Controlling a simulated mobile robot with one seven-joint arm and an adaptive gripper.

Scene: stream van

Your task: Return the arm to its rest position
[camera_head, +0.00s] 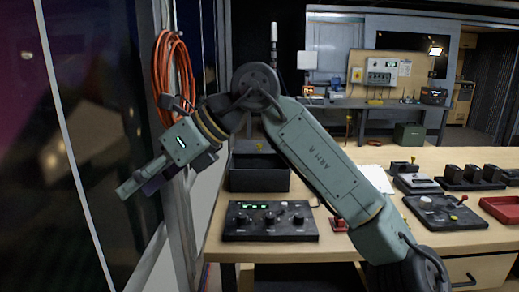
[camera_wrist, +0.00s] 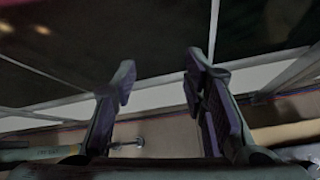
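My arm (camera_head: 325,165) is grey-green and rises from the lower right of the head view. It bends at a dark elbow joint near the top and reaches down to the left. My gripper (camera_head: 138,188) points down and left beside the dark window, clear of the desk. In the wrist view my gripper (camera_wrist: 160,92) shows two fingers with purple pads, spread apart. Nothing is between them. Behind them are a window frame, a pale sill and a brown surface.
The wooden desk (camera_head: 345,259) carries a black open bin (camera_head: 259,179), a control box with knobs (camera_head: 269,221), a joystick box (camera_head: 440,212) and a red tray (camera_head: 500,209). Orange cable (camera_head: 174,70) hangs close behind my wrist. A workbench (camera_head: 375,104) stands farther back.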

